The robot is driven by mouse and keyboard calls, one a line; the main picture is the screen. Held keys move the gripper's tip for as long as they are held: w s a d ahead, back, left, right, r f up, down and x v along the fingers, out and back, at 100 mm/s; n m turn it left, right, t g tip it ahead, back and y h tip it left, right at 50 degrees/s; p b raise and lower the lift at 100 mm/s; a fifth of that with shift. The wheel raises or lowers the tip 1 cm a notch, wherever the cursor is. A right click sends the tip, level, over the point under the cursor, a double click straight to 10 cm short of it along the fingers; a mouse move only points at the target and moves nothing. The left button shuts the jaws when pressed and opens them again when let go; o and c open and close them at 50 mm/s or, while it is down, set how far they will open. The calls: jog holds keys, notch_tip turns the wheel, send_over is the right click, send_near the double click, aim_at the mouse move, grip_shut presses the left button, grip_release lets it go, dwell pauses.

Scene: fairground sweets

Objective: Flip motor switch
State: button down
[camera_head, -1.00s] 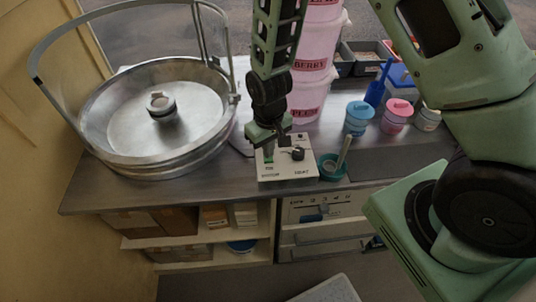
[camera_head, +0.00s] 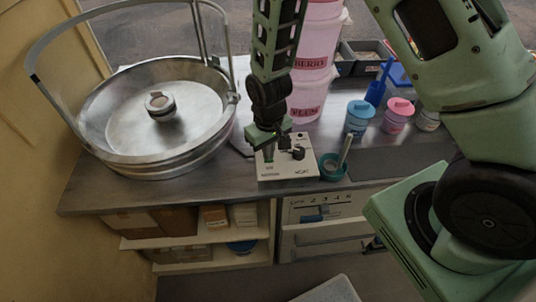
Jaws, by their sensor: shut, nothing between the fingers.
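A white control box (camera_head: 287,171) stands on the steel counter near its front edge, right of the large metal bowl. A dark knob (camera_head: 298,153) sits on its top at the right. My gripper (camera_head: 272,155) is shut and points down over the left part of the box top, holding nothing. A small green patch shows at the fingertips; I cannot tell whether it is a lit switch or part of the gripper. The motor switch itself is not clearly visible, and I cannot tell whether the fingertips touch the box.
The metal bowl (camera_head: 190,133) with a raised hoop fills the counter's left. Pink tubs (camera_head: 308,97) stand behind the box. A teal cup (camera_head: 331,170) with a stick is close on its right. Blue (camera_head: 358,118) and pink (camera_head: 397,115) jars stand further right.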

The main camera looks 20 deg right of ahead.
jog(key=shift+f, duration=0.25)
jog(key=shift+r+p, duration=2.7)
jog(key=shift+r, duration=0.9)
jog(key=s+a+r+n+y+b, duration=0.1)
jog(key=s+a+r+n+b, duration=0.1)
jog(key=s+a+r+b, duration=0.35)
jog(key=s+r+n+b, duration=0.1)
jog(key=s+r, duration=0.3)
jog(key=s, duration=0.3)
jog(key=s+r+n+b, duration=0.1)
jog(key=s+r+n, duration=0.1)
jog(key=s+r, duration=0.2)
jog(key=s, duration=0.3)
jog(key=shift+s+a, duration=0.3)
jog(key=shift+a, duration=0.1)
